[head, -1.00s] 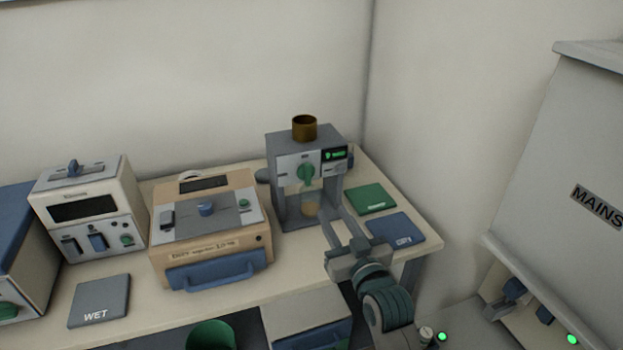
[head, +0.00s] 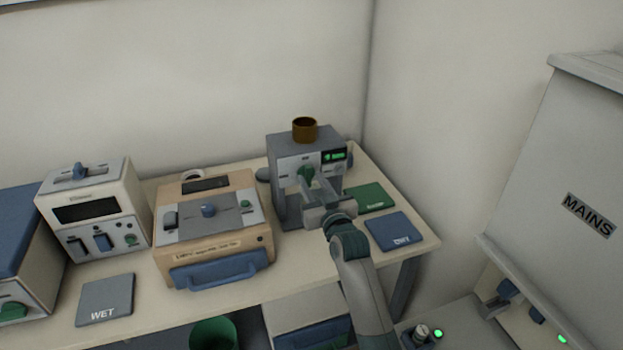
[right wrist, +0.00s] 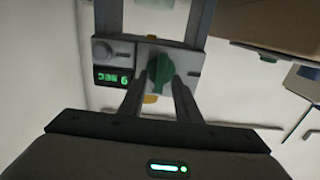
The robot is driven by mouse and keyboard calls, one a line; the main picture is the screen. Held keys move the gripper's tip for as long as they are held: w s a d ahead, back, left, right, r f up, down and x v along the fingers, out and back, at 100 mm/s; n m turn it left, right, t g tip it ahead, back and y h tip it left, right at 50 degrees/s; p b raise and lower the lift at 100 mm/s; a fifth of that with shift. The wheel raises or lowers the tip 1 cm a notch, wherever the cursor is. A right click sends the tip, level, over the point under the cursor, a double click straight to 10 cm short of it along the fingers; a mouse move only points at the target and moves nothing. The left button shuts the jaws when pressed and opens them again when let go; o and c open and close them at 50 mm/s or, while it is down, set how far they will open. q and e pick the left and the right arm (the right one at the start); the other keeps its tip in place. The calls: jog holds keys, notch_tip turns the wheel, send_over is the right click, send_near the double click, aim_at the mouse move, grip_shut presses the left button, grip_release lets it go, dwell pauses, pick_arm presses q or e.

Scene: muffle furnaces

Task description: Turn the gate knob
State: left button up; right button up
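The green gate knob (head: 305,172) is on the front panel of the grey machine (head: 284,150), which stands at the right end of the bench. In the right wrist view the knob (right wrist: 161,71) shows ahead of and between my two fingertips, its grip running along the picture's height. My right gripper (head: 311,182) is open right in front of the knob, its fingers pointing at the panel. It also shows in the right wrist view (right wrist: 158,84); whether the fingers touch the knob I cannot tell. My left gripper is out of view.
A brown cup (head: 304,130) sits on top of the machine. A green mat (head: 372,199) and a blue mat (head: 394,231) lie to its right. A beige box with a blue handle (head: 225,267) stands to its left. A grey WET mat (head: 106,299) lies further left.

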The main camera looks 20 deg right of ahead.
jog(key=shift+w, duration=0.4)
grip_shut()
